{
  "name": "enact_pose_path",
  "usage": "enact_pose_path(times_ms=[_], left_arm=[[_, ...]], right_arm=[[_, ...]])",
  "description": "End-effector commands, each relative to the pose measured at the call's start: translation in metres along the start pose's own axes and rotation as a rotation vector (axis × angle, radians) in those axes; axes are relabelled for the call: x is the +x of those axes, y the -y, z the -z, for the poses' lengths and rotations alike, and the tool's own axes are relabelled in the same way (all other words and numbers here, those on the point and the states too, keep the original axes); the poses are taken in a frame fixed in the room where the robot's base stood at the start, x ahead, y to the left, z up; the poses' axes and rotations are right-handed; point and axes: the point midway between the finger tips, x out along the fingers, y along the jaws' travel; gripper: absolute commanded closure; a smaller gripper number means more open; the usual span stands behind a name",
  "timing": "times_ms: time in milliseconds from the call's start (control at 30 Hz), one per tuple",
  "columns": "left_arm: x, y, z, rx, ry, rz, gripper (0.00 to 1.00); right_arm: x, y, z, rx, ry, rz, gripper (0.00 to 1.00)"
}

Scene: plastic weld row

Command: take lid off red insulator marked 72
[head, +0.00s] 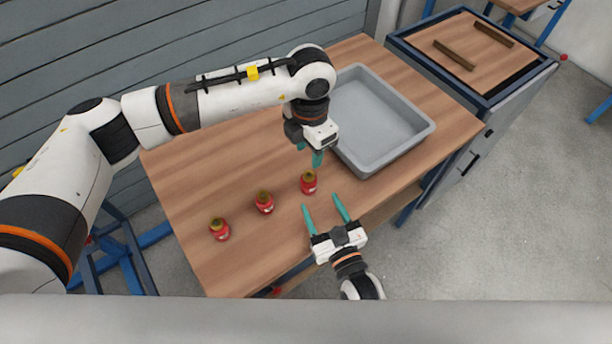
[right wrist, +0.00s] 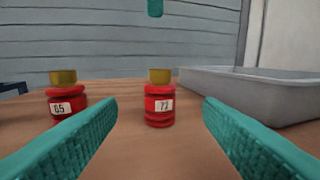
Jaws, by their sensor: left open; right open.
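The red insulator with a label that looks like 72 (right wrist: 159,107) stands upright on the table with its olive-gold lid (right wrist: 159,76) on. In the head view it appears to be the rightmost of three red insulators (head: 308,184). My right gripper (head: 322,203) is open and low, on the near side of it. In the right wrist view the insulator stands ahead, between the lines of the two teal fingers, not touched. My left gripper (head: 310,154) is open and empty, above and beyond the insulator; a teal fingertip (right wrist: 155,8) shows above the lid.
A lidded red insulator marked 65 (right wrist: 66,105) stands to the left, and another lidded one (head: 220,231) farther left. A grey tray (head: 428,128) sits on the wooden table (head: 185,175) to the right. A blue-framed bench (head: 430,30) stands beyond.

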Motion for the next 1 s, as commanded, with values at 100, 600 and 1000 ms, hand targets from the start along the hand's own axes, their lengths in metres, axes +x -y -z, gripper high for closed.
enact_pose_path(times_ms=[100,600,1000], left_arm=[[0.000,0.000,0.000,0.000,0.000,-0.001,0.57],[0.000,0.000,0.000,0.000,-0.001,-0.001,0.57],[0.000,0.000,0.000,0.000,-0.001,-0.001,0.57]], right_arm=[[0.024,0.000,-0.002,0.000,0.003,0.000,0.39],[0.098,0.000,-0.001,0.000,0.000,0.000,0.39],[0.102,0.000,0.000,0.000,0.000,-0.001,0.44]])
